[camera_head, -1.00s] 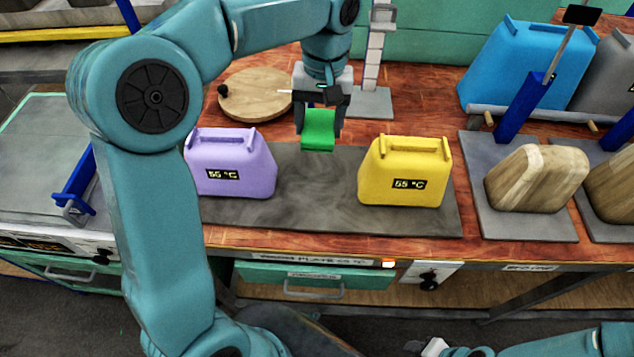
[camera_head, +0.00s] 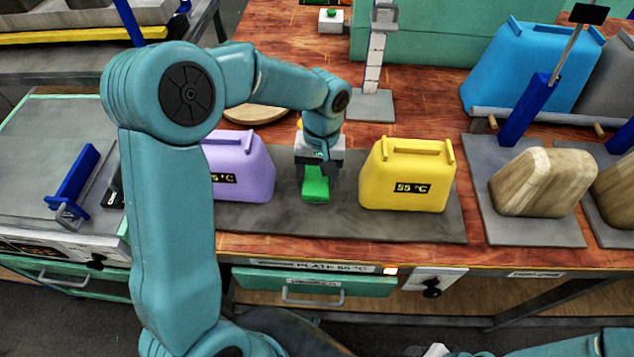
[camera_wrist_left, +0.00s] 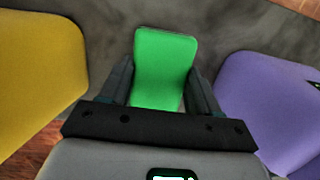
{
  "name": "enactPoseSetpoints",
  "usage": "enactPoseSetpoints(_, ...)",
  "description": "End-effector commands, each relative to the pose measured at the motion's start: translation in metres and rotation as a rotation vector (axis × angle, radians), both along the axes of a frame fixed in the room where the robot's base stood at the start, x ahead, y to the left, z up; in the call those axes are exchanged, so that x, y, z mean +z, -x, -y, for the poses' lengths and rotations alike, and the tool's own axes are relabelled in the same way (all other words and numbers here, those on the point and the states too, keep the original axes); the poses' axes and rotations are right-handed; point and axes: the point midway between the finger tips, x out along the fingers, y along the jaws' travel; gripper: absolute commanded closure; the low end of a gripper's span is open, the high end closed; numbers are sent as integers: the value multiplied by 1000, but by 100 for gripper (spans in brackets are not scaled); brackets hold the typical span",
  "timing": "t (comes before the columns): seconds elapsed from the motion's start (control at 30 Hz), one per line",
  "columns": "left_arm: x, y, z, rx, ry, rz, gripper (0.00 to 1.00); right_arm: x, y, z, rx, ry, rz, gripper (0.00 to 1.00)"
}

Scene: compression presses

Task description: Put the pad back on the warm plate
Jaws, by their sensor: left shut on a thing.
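The green pad (camera_head: 315,187) is held by my left gripper (camera_head: 316,178), between the purple and yellow blocks. In the left wrist view the pad (camera_wrist_left: 164,65) sits between both fingers of the gripper (camera_wrist_left: 162,85). The grey warm plate (camera_head: 335,222) lies under them on the bench. The pad is at or just above the plate; I cannot tell whether it touches.
A purple block (camera_head: 238,168) marked 55 °C stands left of the pad. A yellow block (camera_head: 407,178) marked 55 °C stands on the right. Both are on the plate, with narrow gaps beside the gripper. A wooden disc (camera_head: 255,115) lies behind.

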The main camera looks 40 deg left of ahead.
Motion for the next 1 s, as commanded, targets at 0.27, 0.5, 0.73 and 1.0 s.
enactPoseSetpoints(0.27, -31, -1, -1, 1, 0, -1, 87, -1, 0, 0, 0, 0, 0, 57)
enactPoseSetpoints(0.5, -32, -1, -1, 0, 0, 0, 87, -3, 0, 0, 0, 0, 0, 57)
enactPoseSetpoints(0.73, -32, -1, -1, 0, 1, -1, 12, -3, 0, 0, 0, 0, 0, 57)
enactPoseSetpoints(1.0, -25, -2, -1, 1, -1, 2, 12, -1, 0, 0, 0, 0, 0, 57)
